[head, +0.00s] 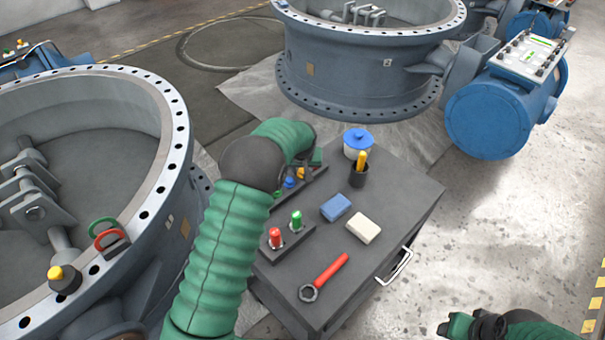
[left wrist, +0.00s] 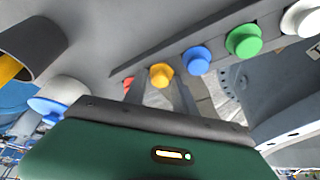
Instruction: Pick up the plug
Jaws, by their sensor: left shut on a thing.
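A dark rack (left wrist: 215,45) in the left wrist view holds a row of coloured plugs: a red one (left wrist: 127,85) partly hidden, a yellow one (left wrist: 160,75), a blue one (left wrist: 197,60), a green one (left wrist: 243,41) and a white one (left wrist: 300,18). My left gripper (left wrist: 161,95) is shut on the yellow plug, with a finger on each side of it. In the head view my left gripper (head: 306,165) is over the rack, partly hidden behind my wrist. I cannot tell whether the yellow plug is clear of the rack. My right gripper (head: 472,326) is low at the right, empty-looking and away from the cart.
The grey cart top (head: 385,205) also holds a blue-lidded pot (head: 357,143), a dark cup (head: 359,176), a blue block (head: 336,207), a white block (head: 363,229), a red-handled wrench (head: 325,277) and a front rack with red (head: 275,238) and green (head: 297,221) plugs. Large valves stand left and behind.

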